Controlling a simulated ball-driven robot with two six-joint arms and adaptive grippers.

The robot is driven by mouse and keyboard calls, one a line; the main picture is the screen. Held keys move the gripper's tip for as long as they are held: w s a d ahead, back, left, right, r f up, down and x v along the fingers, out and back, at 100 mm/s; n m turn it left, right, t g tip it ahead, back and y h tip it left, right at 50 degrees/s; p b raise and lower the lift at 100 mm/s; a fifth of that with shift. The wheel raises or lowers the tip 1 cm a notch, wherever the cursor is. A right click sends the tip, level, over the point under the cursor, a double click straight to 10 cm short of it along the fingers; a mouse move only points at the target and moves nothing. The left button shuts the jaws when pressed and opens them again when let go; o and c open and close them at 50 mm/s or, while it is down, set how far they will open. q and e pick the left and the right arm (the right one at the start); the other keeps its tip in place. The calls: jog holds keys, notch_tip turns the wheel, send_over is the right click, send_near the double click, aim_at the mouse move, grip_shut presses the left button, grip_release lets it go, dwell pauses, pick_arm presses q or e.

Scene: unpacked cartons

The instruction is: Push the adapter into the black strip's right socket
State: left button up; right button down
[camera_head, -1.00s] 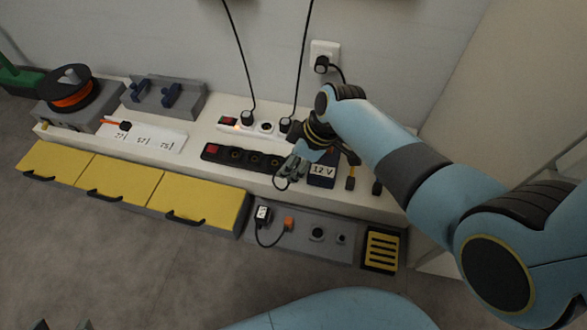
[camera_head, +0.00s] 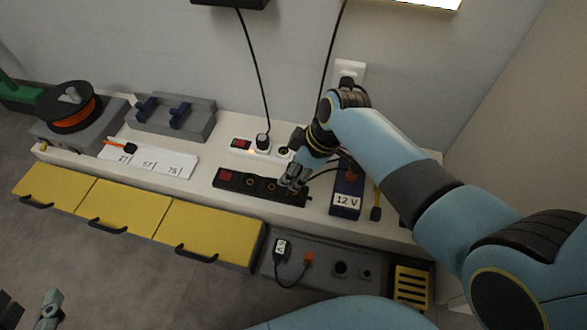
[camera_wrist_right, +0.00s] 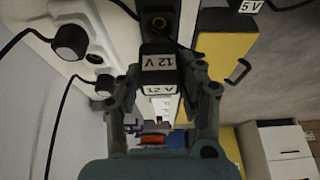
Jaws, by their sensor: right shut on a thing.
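The black strip (camera_head: 236,180) lies on the white bench, with a red switch at its left end and a row of round sockets. My right gripper (camera_head: 294,180) is over its right end and hides the rightmost part. In the right wrist view my right gripper (camera_wrist_right: 165,95) is shut on the black adapter (camera_wrist_right: 158,61), labelled 12 V. Part of the black strip (camera_wrist_right: 160,22) shows just beyond it. I cannot tell whether the adapter's pins are in the socket. My left gripper (camera_head: 30,304) is at the bottom left, fingers apart and empty.
A white strip (camera_head: 284,150) with plugged-in cords lies behind the black one. A dark box (camera_head: 345,200) marked 12 V stands to the right. A small charger (camera_head: 282,248) sits on the grey panel below. Yellow drawers (camera_head: 115,209) line the bench front.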

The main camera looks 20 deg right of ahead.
jog(key=shift+f+b, duration=0.35)
jog(key=shift+f, duration=0.2)
jog(key=shift+f+b, duration=0.6)
jog(key=shift+b, duration=0.15)
pick_arm(q)
jog(key=w+r+t+h, duration=0.1)
jog(key=w+r+t, duration=0.2)
jog(key=r, duration=0.4)
jog(key=w+d+r+m+t+h, duration=0.1)
jog(key=w+r+t, duration=0.3)
jog(key=r, duration=0.4)
jog(key=shift+w+d+m, duration=0.25)
jog(key=shift+d+m, duration=0.05)
jog(key=shift+s+r, duration=0.1)
jog(key=shift+r, duration=0.25)
jog(key=shift+r+p, duration=0.35)
jog(key=shift+p, duration=0.15)
jog(key=shift+f, duration=0.1)
pick_arm(e)
jog(key=shift+f, duration=0.45)
